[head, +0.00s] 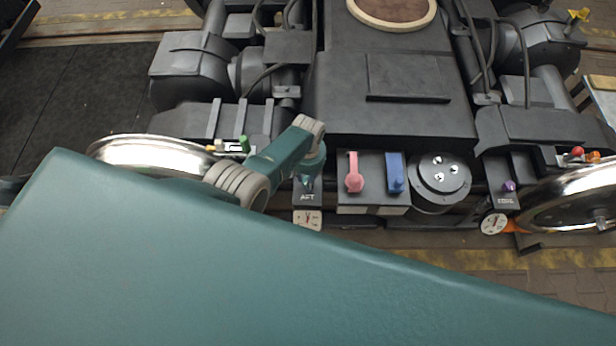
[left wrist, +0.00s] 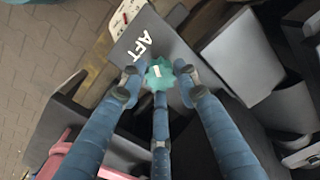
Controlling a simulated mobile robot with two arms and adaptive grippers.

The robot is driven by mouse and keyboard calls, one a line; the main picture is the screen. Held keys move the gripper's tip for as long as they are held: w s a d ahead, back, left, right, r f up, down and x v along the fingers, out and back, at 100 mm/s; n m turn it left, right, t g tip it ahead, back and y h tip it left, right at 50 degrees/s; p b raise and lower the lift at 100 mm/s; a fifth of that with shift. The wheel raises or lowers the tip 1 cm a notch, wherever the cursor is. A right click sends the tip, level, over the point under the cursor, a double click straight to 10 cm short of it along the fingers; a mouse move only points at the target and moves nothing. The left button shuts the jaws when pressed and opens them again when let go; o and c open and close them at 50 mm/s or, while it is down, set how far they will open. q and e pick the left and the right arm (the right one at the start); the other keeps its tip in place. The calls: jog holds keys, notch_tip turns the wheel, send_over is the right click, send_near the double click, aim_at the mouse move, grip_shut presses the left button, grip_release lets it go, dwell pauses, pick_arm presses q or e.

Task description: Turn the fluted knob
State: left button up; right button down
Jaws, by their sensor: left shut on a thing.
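The fluted knob (left wrist: 159,74) is teal with a scalloped rim and a small white mark on top. It sits on a dark plate (left wrist: 150,45) lettered AFT. In the left wrist view the blue fingers of my left gripper (left wrist: 160,80) are closed around it. In the head view my left gripper (head: 308,178) reaches down over the AFT plate (head: 308,198), and the hand mostly hides the knob. My right gripper is not in view.
A pink lever (head: 354,175) and a blue lever (head: 396,172) stand right of the AFT plate, then a round bolted cover (head: 440,183). A purple knob (head: 508,186) is farther right. A dial gauge (head: 307,220) is below AFT. Shiny wheels flank the frame.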

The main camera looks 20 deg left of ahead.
pick_arm(q)
jog(key=n, duration=0.5)
jog(key=shift+n, duration=0.3)
jog(key=shift+s, duration=0.1)
dwell(0.3)
jog(key=o, duration=1.2)
jog(key=shift+c, duration=0.2)
jog(key=shift+r, duration=0.4)
notch_tip(320, 180, up, 11)
